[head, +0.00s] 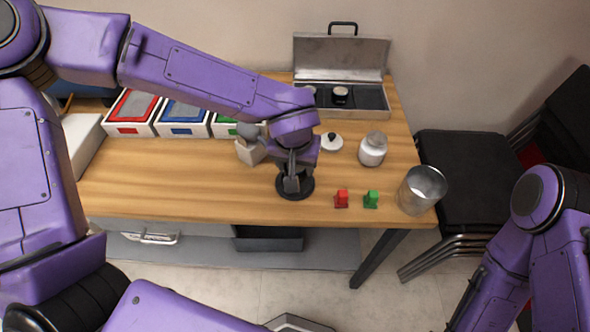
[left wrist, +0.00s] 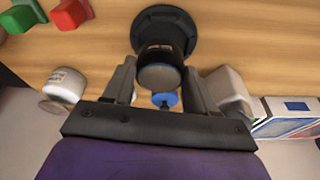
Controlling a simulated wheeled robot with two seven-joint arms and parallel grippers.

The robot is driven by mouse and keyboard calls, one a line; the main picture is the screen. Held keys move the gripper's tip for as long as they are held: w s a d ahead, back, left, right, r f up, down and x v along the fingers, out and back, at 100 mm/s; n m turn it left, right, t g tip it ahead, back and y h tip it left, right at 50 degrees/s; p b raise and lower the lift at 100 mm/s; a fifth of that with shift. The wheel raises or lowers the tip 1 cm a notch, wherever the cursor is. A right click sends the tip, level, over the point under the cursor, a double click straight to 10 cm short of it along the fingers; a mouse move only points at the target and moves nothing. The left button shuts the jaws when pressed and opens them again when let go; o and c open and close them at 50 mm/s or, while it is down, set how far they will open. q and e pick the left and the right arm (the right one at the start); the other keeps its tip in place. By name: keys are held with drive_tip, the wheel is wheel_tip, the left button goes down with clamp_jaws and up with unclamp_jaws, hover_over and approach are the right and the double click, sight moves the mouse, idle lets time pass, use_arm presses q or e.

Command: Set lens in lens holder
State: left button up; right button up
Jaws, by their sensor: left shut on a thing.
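My left gripper (head: 292,184) points down over the black round lens holder (head: 308,187) near the table's front edge. In the left wrist view, my left gripper (left wrist: 160,68) is shut on a dark cylindrical lens (left wrist: 161,76) with a thin gold ring and greyish glass. The lens is at the holder's dark base (left wrist: 200,28); I cannot tell whether it rests in the holder or is just above it. In the head view my gripper mostly hides the lens. My right arm is at the lower right, its gripper out of view.
An open silver case (head: 341,57) stands behind. Colored trays (head: 183,117) line the back left. The front-left tabletop is clear.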

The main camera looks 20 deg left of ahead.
use_arm(q)
drive_tip(key=x, duration=0.4)
drive_tip(key=shift+s+a, duration=0.2)
drive_tip(key=shift+s, duration=0.05)
drive_tip(key=shift+w, duration=0.1)
drive_tip(key=o, duration=1.1)
drive_tip(key=shift+f, duration=0.15)
drive_tip(key=shift+o, duration=0.2)
drive_tip(key=v, duration=1.2)
drive_tip(key=shift+r+p, duration=0.2)
drive_tip(key=shift+p, duration=0.2)
